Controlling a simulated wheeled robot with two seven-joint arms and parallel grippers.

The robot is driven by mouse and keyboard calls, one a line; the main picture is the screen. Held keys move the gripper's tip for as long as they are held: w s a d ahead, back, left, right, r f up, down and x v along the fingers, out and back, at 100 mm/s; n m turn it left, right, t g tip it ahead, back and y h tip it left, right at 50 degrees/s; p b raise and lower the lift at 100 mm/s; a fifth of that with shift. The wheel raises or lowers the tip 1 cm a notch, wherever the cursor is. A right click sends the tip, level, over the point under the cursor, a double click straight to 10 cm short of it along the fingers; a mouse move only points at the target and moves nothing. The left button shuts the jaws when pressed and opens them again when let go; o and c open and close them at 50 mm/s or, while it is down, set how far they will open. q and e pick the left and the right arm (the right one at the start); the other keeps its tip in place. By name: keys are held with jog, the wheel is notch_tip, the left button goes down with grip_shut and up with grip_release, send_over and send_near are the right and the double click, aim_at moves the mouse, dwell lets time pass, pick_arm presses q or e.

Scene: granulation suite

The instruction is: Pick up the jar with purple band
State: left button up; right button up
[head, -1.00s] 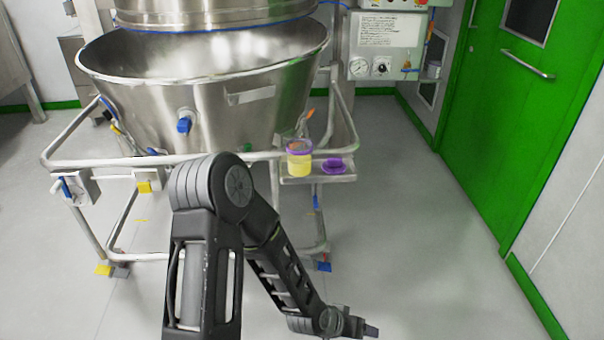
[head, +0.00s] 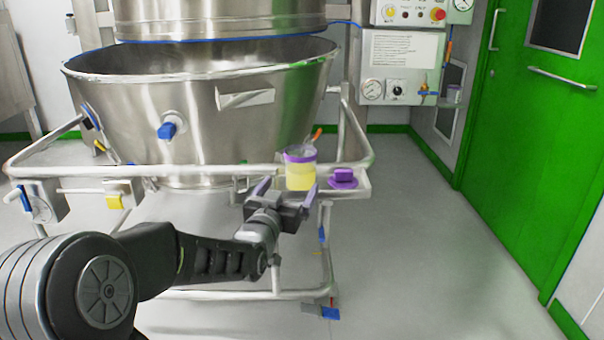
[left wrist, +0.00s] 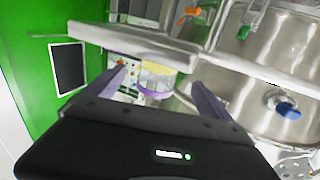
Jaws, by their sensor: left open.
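The jar with purple band (head: 300,174) stands upright on a small metal shelf (head: 357,190) at the front right of the steel vessel's frame. It is clear, with yellow contents low down and the purple band near its top. My left gripper (head: 286,192) is open and empty, its two fingers pointing at the jar, one on each side of it as seen from the head. In the left wrist view the jar (left wrist: 158,78) shows between the open fingers (left wrist: 157,92), partly hidden low down. I cannot tell whether a finger touches it. My right gripper is not in view.
A purple lid-like piece (head: 343,178) sits on the shelf just right of the jar. The frame's rail (head: 220,170) runs along behind the gripper. The large steel vessel (head: 200,115) stands behind. The floor at the right is clear up to a green door (head: 540,130).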

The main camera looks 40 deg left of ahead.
aim_at(296, 179)
pick_arm(q)
jog(key=shift+b+x, duration=0.3)
jog(key=shift+x, duration=0.75)
jog(key=shift+w+f, duration=0.1)
jog(key=shift+w, duration=0.1)
jog(key=b+x, duration=0.1)
jog(key=x, duration=0.3)
jog(key=shift+w+a+f+b, duration=0.2)
jog(key=shift+w+b, duration=0.1)
jog(key=shift+w+a+r, duration=0.1)
jog(key=shift+w, duration=0.2)
grip_shut()
dwell(0.4)
